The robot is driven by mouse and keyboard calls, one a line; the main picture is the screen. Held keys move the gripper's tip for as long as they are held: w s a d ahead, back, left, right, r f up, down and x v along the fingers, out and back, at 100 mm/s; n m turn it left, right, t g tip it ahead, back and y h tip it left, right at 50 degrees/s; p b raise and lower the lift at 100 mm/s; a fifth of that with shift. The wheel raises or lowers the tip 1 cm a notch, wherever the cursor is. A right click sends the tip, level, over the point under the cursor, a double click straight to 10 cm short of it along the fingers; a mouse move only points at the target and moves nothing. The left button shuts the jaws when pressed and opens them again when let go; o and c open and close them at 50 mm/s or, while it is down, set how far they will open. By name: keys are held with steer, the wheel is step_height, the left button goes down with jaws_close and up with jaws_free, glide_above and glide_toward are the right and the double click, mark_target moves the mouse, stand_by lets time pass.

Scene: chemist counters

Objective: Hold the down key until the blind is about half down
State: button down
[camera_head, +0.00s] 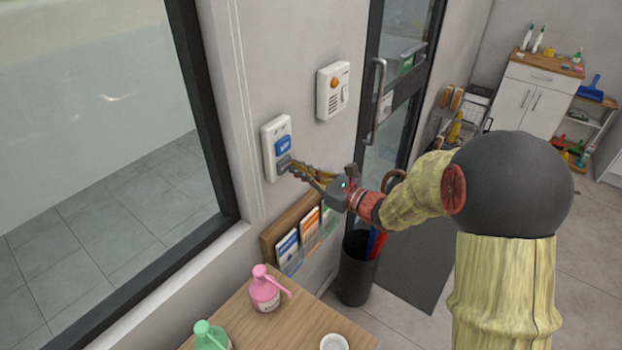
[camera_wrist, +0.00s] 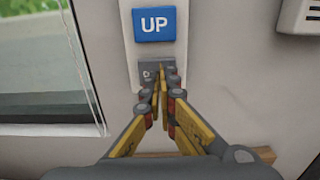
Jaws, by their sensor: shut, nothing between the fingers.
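A white wall switch plate (camera_head: 270,165) carries a blue UP key (camera_head: 283,145), which also shows in the wrist view (camera_wrist: 154,23). Below it is a grey key (camera_wrist: 146,68); its label is mostly hidden by my fingers. My gripper (camera_head: 289,166) is shut and empty, with its fingertips at the grey key, also in the wrist view (camera_wrist: 161,76). I cannot tell whether the key is pressed in. The window (camera_head: 110,140) is at the left in the head view; paving shows through its lower part.
A white intercom-like box (camera_head: 333,90) is on the wall right of the plate. Below are a leaflet rack (camera_head: 290,238) and a wooden table (camera_head: 270,325) with pink (camera_head: 265,290) and green (camera_head: 210,336) bottles. A dark bin (camera_head: 357,270) stands by the glass door.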

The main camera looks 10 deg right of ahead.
steer(key=shift+w+a, duration=0.3)
